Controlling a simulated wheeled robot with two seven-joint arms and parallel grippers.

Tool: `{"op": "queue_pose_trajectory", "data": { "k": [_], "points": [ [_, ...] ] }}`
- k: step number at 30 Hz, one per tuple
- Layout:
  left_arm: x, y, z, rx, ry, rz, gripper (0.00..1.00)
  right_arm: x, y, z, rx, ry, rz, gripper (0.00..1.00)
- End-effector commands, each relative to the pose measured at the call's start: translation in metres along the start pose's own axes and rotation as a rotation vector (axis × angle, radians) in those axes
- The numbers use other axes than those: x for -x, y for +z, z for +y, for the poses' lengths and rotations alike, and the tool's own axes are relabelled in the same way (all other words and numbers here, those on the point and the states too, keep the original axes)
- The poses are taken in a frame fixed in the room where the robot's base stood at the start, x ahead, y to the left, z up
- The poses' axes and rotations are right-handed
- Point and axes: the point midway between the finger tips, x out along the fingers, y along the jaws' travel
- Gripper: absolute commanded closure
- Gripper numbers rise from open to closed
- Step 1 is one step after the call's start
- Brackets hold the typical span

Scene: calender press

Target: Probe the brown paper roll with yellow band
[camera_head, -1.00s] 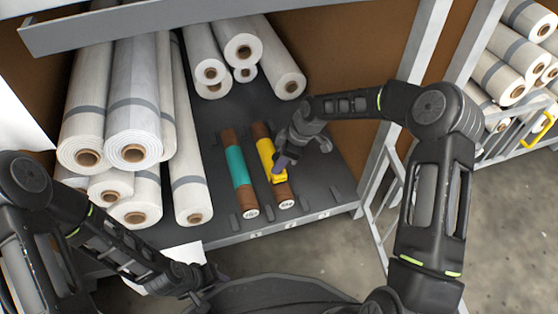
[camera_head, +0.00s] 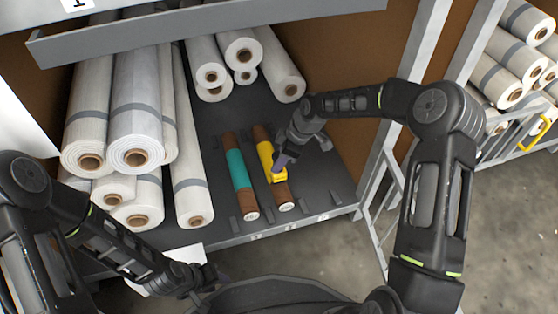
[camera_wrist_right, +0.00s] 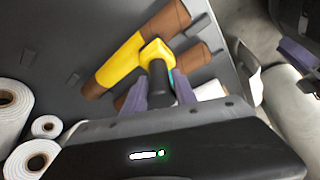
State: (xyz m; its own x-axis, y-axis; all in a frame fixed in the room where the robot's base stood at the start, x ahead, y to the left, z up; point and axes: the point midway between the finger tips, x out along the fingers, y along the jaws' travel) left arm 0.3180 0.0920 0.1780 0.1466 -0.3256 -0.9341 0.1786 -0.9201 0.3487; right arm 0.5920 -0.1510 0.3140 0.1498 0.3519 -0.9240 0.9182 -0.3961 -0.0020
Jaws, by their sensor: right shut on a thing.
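The brown paper roll with yellow band (camera_head: 265,158) lies on the dark shelf, to the right of a brown roll with a teal band (camera_head: 238,170). My right gripper (camera_head: 285,160) is over its right side. In the right wrist view, the gripper (camera_wrist_right: 158,95) is shut on the dark handle of a yellow-headed probe (camera_wrist_right: 157,51). The yellow head overlaps the banded roll (camera_wrist_right: 120,65) in the picture; I cannot tell whether they touch. My left gripper (camera_head: 215,278) is low at the shelf's front, and its jaws are too unclear to read.
White rolls (camera_head: 135,110) are stacked on the left of the shelf, with more (camera_head: 240,50) at the back. A grey beam (camera_head: 210,22) crosses above. A rack post (camera_head: 425,50) stands at the right. Small stops line the shelf around the banded rolls.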

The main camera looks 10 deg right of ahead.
Motion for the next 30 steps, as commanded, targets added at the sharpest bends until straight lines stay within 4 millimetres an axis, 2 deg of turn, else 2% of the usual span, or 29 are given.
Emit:
{"op": "queue_pose_trajectory", "data": {
  "k": [1, 13, 30],
  "points": [
    [0.006, -0.001, 0.002, 0.0, 0.0, 0.0, 0.66, 0.008, -0.004, 0.0, 0.001, 0.001, 0.001, 1.0],
    [0.028, -0.002, 0.011, 0.0, 0.0, 0.0, 0.66, 0.039, -0.017, 0.001, 0.002, 0.002, 0.001, 1.0],
    [0.03, -0.002, 0.011, 0.0, 0.0, 0.0, 0.66, 0.042, -0.018, 0.0, 0.001, 0.002, 0.001, 1.0]
  ]
}}
